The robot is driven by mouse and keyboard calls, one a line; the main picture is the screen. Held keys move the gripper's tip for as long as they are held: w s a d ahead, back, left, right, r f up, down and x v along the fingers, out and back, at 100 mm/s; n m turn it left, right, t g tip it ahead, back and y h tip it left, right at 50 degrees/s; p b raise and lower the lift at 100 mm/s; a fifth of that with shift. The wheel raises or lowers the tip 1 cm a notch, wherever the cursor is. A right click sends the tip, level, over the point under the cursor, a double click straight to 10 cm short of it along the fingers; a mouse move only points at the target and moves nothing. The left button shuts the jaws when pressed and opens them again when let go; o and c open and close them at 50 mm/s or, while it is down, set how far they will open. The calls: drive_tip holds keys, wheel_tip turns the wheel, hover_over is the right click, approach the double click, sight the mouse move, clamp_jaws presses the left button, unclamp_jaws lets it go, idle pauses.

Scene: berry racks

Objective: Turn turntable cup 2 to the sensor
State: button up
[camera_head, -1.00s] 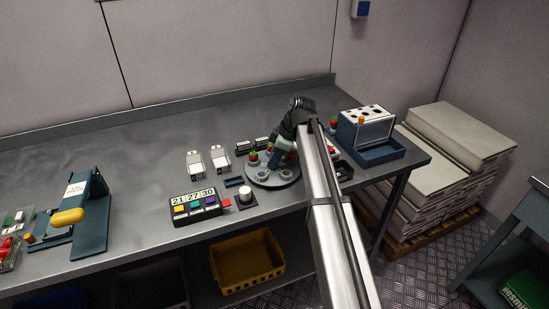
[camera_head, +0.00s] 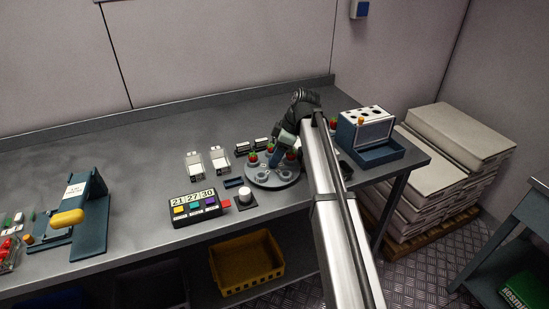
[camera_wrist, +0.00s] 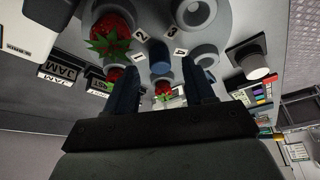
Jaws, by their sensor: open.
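The round grey turntable (camera_head: 288,183) sits near the table's front edge. It carries grey cups, some with strawberries. In the wrist view, number cards 1 to 4 surround a blue centre post (camera_wrist: 162,58). Card 2 (camera_wrist: 141,35) is beside a cup with a large strawberry (camera_wrist: 112,28). The cups by cards 3 (camera_wrist: 195,12) and 4 (camera_wrist: 206,56) look empty. My gripper (camera_wrist: 160,72) is open above the turntable, its fingers on either side of the post in the picture. Contact cannot be told. Which thing is the sensor is not clear.
A white knob on a black base (camera_head: 245,195) and a clock box with coloured buttons (camera_head: 193,205) stand front left of the turntable. White cartons (camera_head: 218,157) and jam-labelled blocks (camera_wrist: 62,80) are behind. A blue tray with a white rack (camera_head: 372,130) stands right.

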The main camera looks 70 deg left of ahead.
drive_tip(key=v, duration=1.1)
